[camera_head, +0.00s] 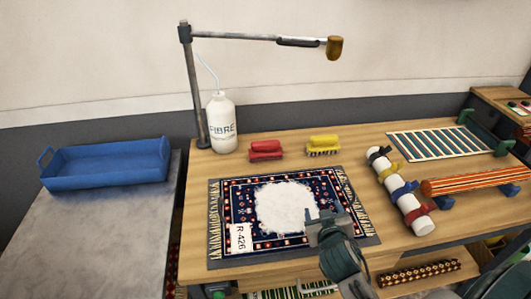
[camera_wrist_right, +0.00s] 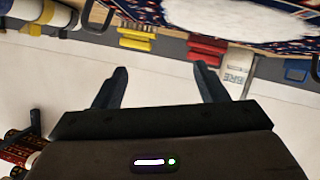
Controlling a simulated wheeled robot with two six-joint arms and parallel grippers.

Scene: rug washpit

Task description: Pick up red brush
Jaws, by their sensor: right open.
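The red brush (camera_head: 265,151) lies on the wooden table, behind the patterned rug and to the left of a yellow brush (camera_head: 323,145). My right gripper (camera_head: 326,216) is over the front right part of the rug, in front of the red brush and apart from it. In the right wrist view the gripper (camera_wrist_right: 160,80) has its two fingers spread with nothing between them. The red brush (camera_wrist_right: 206,48) shows there beyond the right finger, and the yellow brush (camera_wrist_right: 136,40) beyond and between the fingers. My left gripper is not in view.
The rug (camera_head: 225,215) carries white foam (camera_head: 284,207) and an R-426 tag. A white FIBRE bottle (camera_head: 222,124) and a lamp post (camera_head: 194,95) stand left of the red brush. A strapped white roll (camera_head: 400,190) lies right. A blue tray (camera_head: 105,165) sits on the left table.

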